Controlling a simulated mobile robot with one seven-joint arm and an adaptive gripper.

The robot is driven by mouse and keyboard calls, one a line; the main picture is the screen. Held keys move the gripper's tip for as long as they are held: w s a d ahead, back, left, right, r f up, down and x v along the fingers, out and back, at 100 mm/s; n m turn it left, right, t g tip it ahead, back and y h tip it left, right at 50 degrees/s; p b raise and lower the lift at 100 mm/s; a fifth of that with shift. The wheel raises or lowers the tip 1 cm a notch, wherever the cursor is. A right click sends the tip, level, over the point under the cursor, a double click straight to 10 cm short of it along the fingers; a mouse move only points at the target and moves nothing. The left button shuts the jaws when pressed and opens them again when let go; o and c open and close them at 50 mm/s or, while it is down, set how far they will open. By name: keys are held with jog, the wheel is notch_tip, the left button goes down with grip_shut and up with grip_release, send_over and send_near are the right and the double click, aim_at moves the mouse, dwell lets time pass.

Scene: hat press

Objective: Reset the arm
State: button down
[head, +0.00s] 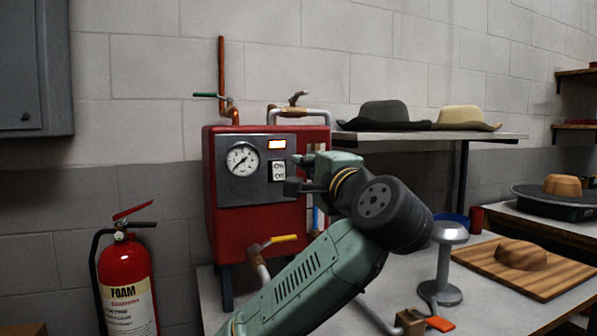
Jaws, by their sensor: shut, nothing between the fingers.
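My green arm reaches up from the bottom middle in the head view. My gripper (293,174) is at its end, in front of the right side of the red boiler (225,238). Its dark fingers are close to the boiler's on/off switch (279,171). The fingers are shut and hold nothing. I cannot tell whether they touch the boiler's face. My arm hides the boiler's lower right part.
A shelf (490,136) with a dark hat (381,115) and a tan hat (467,118) is behind my arm. A grey stand (446,260) and a wooden board (545,282) are on the table to the right. A fire extinguisher (127,285) stands left.

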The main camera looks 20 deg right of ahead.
jog(key=shift+s, duration=0.4)
